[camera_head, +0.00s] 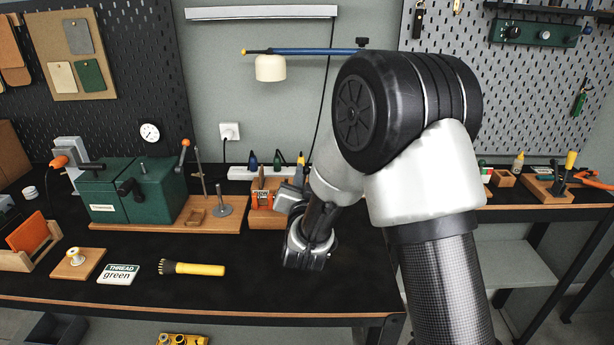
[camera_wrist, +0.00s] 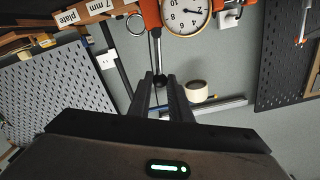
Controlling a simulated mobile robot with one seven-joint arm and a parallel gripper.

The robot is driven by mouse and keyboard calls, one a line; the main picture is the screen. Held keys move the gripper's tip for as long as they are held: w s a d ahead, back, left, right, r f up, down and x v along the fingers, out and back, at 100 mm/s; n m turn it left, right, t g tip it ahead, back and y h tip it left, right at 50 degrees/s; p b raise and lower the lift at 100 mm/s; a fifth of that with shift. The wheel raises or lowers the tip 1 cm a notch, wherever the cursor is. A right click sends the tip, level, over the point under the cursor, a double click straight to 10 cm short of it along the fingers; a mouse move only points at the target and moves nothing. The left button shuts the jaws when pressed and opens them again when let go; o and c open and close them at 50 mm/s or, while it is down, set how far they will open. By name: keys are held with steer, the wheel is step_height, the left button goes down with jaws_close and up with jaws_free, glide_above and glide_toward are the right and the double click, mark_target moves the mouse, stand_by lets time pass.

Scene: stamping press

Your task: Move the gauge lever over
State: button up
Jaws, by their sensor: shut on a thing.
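In the wrist view a white round dial gauge (camera_wrist: 187,14) sits in an orange frame (camera_wrist: 151,14). The gauge lever is a thin rod (camera_wrist: 157,50) that runs from the frame to a dark round knob (camera_wrist: 161,80). My gripper (camera_wrist: 161,82) is shut on the lever at this knob, with one finger on each side. In the head view an orange fixture (camera_head: 261,188) stands on a wooden base (camera_head: 265,219) at the back of the bench. My gripper's fingers are hard to make out there, beside dark parts of my arm.
A green press (camera_head: 132,195) stands on the left. A yellow-handled brush (camera_head: 195,269), a "THREAD green" card (camera_head: 118,274) and a wooden block (camera_head: 70,272) lie in front of it. A rod stand (camera_head: 224,208) rises left of the fixture. The front middle of the bench is clear.

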steer(key=shift+a+r+b, duration=0.1)
steer(key=shift+a+b, duration=0.25)
steer(key=shift+a, duration=0.35)
steer(key=o, duration=0.9)
steer(key=shift+s, duration=0.1)
